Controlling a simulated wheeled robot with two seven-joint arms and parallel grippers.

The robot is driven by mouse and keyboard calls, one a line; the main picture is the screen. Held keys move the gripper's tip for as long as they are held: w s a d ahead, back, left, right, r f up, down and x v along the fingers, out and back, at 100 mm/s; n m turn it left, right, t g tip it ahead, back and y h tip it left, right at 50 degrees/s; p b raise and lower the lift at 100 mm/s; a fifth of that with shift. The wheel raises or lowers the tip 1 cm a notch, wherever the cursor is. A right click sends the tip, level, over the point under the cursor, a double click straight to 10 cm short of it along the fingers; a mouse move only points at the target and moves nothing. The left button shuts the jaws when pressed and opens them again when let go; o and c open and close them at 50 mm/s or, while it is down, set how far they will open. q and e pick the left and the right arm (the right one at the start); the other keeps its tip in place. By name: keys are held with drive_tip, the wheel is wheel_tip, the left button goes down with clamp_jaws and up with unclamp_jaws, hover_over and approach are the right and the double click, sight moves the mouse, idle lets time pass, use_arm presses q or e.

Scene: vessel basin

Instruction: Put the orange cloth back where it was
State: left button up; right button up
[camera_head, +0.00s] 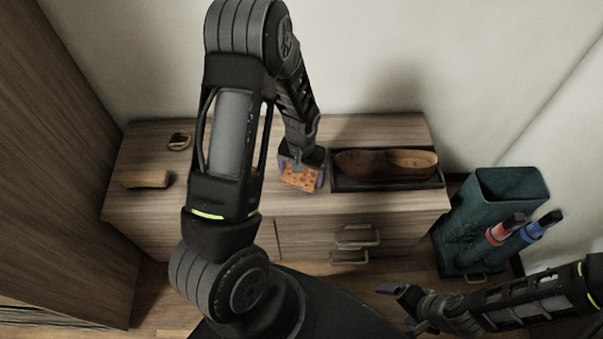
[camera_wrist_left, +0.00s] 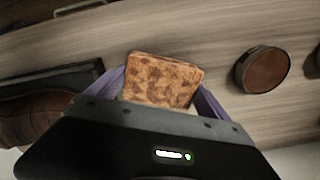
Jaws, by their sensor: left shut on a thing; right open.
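The orange cloth (camera_head: 301,179) is a small, square, mottled orange-brown piece. My left gripper (camera_head: 302,168) is shut on it, low over the cabinet top (camera_head: 230,205), just left of the shoe tray. I cannot tell whether the cloth touches the top. In the left wrist view the cloth (camera_wrist_left: 162,80) shows between the purple fingers of my left gripper (camera_wrist_left: 165,92). My right gripper (camera_head: 397,305) is open and empty, low in front of the cabinet at the right.
Brown shoes (camera_head: 385,162) lie in a black tray (camera_head: 388,185). A round tin (camera_head: 179,141), brown inside, and a wooden block-like brush (camera_head: 146,178) sit on the left. The tin also shows in the wrist view (camera_wrist_left: 262,70). A dark green stand (camera_head: 490,210) holds umbrellas at the right.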

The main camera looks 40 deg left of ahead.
use_arm(q)
drive_tip(key=shift+f, duration=0.15)
drive_tip(key=o, duration=1.1)
drive_tip(key=shift+c, duration=0.2)
drive_tip(key=shift+r, duration=0.3)
wheel_tip(320, 180, up, 12)
drive_tip(key=p, duration=0.2)
drive_tip(key=shift+f, duration=0.1)
